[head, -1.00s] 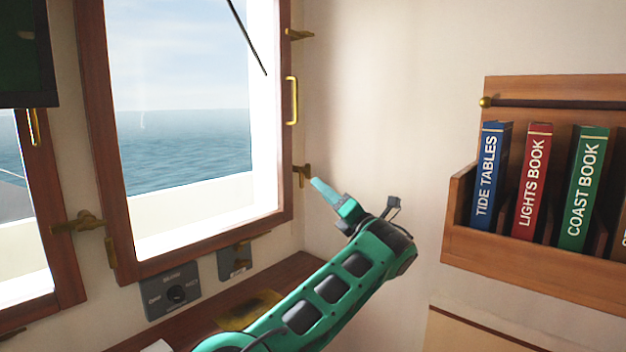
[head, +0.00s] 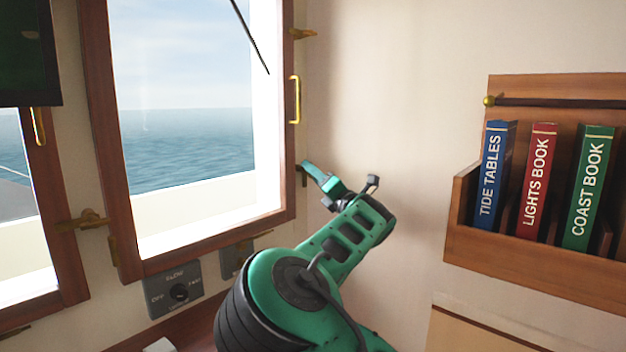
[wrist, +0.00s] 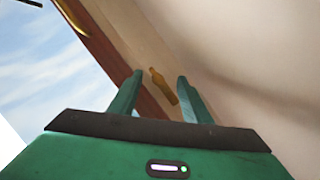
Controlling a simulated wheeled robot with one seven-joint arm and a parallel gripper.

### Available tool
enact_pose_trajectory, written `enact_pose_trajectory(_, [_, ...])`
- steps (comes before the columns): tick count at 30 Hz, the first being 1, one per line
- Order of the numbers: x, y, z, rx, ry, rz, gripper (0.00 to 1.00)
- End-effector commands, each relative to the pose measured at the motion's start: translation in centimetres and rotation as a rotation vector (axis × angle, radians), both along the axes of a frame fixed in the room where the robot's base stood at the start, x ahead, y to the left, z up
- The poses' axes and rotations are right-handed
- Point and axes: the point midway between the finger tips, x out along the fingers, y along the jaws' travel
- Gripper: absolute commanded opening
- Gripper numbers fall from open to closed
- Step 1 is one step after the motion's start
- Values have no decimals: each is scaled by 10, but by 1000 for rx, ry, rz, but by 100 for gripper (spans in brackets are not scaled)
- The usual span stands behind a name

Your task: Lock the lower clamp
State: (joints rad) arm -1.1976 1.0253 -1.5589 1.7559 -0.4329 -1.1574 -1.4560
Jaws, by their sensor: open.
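The lower clamp (wrist: 163,87) is a small brass piece on the right side of the window's wooden frame. In the wrist view it lies in the gap between my two fingers, apart from both as far as I can see. In the head view it is mostly hidden behind my gripper (head: 309,170), low on the frame's right edge. My gripper is open and empty, with its green fingers pointing at the clamp. The upper clamp (head: 303,34) is brass and sticks out to the right near the top of the frame.
A brass handle (head: 295,100) stands on the window frame (head: 287,150) between the clamps. A bookshelf (head: 540,255) with several books is on the right wall. A grey control box (head: 174,289) sits below the window. The wall between window and shelf is clear.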

Motion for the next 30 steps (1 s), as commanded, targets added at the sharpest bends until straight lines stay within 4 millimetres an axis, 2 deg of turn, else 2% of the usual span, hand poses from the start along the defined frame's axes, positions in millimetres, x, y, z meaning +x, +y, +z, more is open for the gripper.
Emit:
enact_pose_trajectory(6, [0,0,0,0,0,0,42])
enact_pose_trajectory(11, [0,0,-1,-1,1,0,4])
enact_pose_trajectory(12, [0,0,-1,0,1,-1,0])
enact_pose_trajectory(18, [1,-1,-1,-1,2,-2,0])
enact_pose_trajectory(19, [0,7,-1,0,3,1,0])
enact_pose_trajectory(30, [0,1,-2,53,71,-1,0])
